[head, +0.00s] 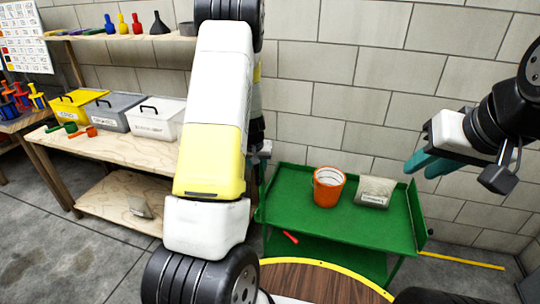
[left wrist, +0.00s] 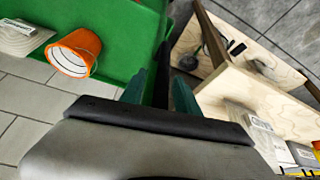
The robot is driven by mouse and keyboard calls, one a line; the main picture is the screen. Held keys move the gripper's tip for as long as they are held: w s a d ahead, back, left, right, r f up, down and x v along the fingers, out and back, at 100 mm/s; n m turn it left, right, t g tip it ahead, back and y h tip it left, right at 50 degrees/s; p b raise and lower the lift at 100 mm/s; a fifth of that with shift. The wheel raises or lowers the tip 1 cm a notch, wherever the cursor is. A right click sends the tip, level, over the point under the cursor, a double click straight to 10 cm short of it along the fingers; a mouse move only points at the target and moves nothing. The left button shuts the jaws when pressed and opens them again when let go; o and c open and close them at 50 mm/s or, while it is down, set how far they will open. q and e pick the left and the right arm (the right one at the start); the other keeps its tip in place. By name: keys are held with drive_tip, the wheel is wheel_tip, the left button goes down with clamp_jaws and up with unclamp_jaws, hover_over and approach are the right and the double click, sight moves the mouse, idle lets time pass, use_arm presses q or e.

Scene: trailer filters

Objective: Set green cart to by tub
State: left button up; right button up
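The green cart (head: 335,229) stands against the block wall, right of the wooden bench. An orange bucket (head: 328,187) and a grey labelled bag (head: 375,191) rest on its top. Yellow (head: 77,108), grey (head: 118,112) and white (head: 157,119) tubs stand in a row on the bench. My left gripper is mostly hidden behind my arm in the head view. In the left wrist view its teal fingers (left wrist: 160,90) straddle the dark upright end of the cart; whether they press on it is unclear. My right gripper (head: 430,164) is open and empty above the cart's right end.
The wooden bench (head: 112,150) has a lower shelf with a grey bag (head: 140,206). A round wooden top with a yellow rim (head: 322,284) is in front of the cart. A red object (head: 290,237) lies near the cart's front edge. Grey floor lies open at lower left.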

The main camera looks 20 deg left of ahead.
use_arm(q)
drive_tip(key=shift+c, duration=0.2)
clamp_jaws()
idle(1.2)
